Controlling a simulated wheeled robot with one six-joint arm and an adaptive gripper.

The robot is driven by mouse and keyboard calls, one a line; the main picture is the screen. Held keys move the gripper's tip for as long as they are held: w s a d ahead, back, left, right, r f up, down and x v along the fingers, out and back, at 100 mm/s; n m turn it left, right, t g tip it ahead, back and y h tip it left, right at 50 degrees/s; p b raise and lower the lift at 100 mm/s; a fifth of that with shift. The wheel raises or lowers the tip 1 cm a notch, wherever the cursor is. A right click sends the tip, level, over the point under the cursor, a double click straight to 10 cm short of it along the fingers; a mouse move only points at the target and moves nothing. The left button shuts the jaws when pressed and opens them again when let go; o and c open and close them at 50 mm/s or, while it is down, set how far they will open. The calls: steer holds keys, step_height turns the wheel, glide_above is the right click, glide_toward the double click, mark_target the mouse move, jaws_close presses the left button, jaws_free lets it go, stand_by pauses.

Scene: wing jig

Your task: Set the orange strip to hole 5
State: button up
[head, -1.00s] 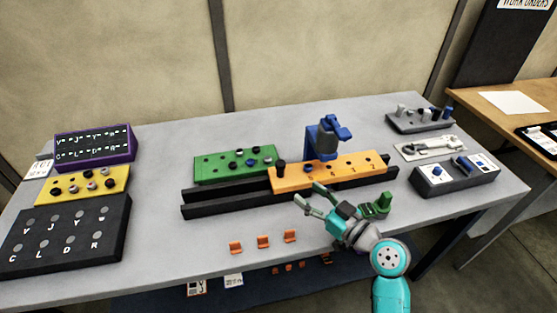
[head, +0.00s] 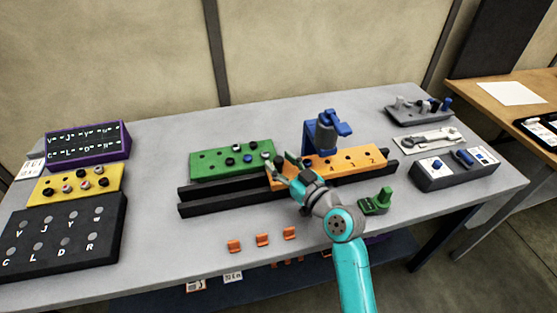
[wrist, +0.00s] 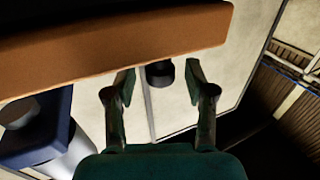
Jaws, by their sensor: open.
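The orange strip (head: 345,163) lies on the dark rails, right of the green strip (head: 233,160). It has a row of dark holes with markings too small to read surely, so I cannot pick out hole 5. My gripper (head: 284,163) is at the strip's left end and hides part of it. In the wrist view the strip's orange edge (wrist: 120,50) crosses the top. There my gripper (wrist: 159,76) has its fingers apart, with a dark round knob (wrist: 160,73) showing between the tips. I see no contact with it. A blue clamp-like block (head: 325,133) stands behind the strip.
Dark rails (head: 215,206) run in front of the strips. Small orange pieces (head: 262,240) lie near the front edge. A green piece (head: 377,203) sits right of my arm. A grey box (head: 455,170) is at the right, and panels (head: 65,240) fill the left.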

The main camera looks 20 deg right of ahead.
mark_target(295, 168)
steer(key=shift+w+a, duration=0.25)
steer(key=shift+w, duration=0.4)
jaws_close()
steer(key=shift+s+d, duration=0.1)
steer(key=shift+d, duration=2.25)
jaws_free()
